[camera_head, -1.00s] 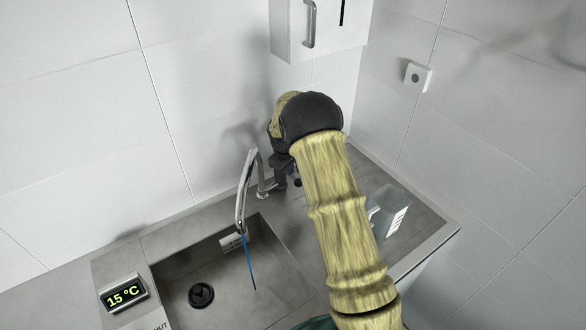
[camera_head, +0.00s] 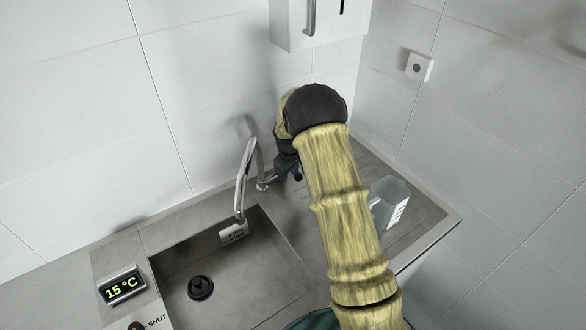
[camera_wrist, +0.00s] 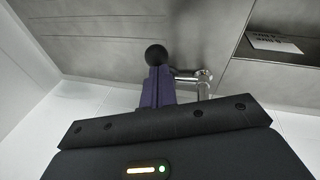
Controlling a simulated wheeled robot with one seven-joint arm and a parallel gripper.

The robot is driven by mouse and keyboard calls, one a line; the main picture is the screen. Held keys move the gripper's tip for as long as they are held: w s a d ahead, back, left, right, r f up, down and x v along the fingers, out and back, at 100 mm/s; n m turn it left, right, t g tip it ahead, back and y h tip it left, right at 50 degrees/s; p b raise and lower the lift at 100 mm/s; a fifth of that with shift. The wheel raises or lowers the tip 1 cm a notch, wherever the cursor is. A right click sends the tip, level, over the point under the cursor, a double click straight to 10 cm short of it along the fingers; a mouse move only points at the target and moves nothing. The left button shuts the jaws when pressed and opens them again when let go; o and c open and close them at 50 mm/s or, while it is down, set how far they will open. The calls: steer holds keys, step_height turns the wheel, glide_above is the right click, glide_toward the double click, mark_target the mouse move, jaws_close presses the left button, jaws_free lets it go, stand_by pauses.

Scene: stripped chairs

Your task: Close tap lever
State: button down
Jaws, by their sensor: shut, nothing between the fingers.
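The chrome tap (camera_head: 245,172) stands behind the sink, its spout arching over the basin. No blue stream shows under the spout. In the wrist view, the tap's post (camera_wrist: 204,84) stands right of my fingers. A short chrome lever (camera_wrist: 186,77) runs left from it toward a black ball knob (camera_wrist: 155,55). My gripper (camera_wrist: 156,76) is shut, its purple fingers at the knob and seeming to touch it, with nothing between them. In the head view my gripper (camera_head: 290,168) is beside the tap's base, partly hidden by my arm.
The sink basin (camera_head: 258,222) has a dark drain (camera_head: 201,287). A temperature display (camera_head: 121,287) reads 15 °C, near a SHUT label (camera_head: 155,321). A clear container (camera_head: 390,200) stands on the right drainboard. A white wall cabinet (camera_head: 318,22) hangs above. Walls close in behind and right.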

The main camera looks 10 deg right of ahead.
steer(key=shift+r, duration=0.15)
steer(key=w+a+b+v, duration=0.1)
steer(key=b+v, duration=0.1)
steer(key=v, duration=1)
steer(key=shift+r, duration=0.45)
steer(key=shift+a, duration=0.1)
steer(key=shift+s, duration=0.1)
steer(key=s+d+f+m, duration=0.1)
steer(key=s+m, duration=0.2)
steer(key=s, duration=1.2)
steer(key=s+d+f+m+y+b, duration=0.1)
steer(key=s+d+m, duration=0.1)
steer(key=s, duration=1.3)
steer(key=shift+m+y+b, duration=0.3)
steer(key=shift+m, duration=0.6)
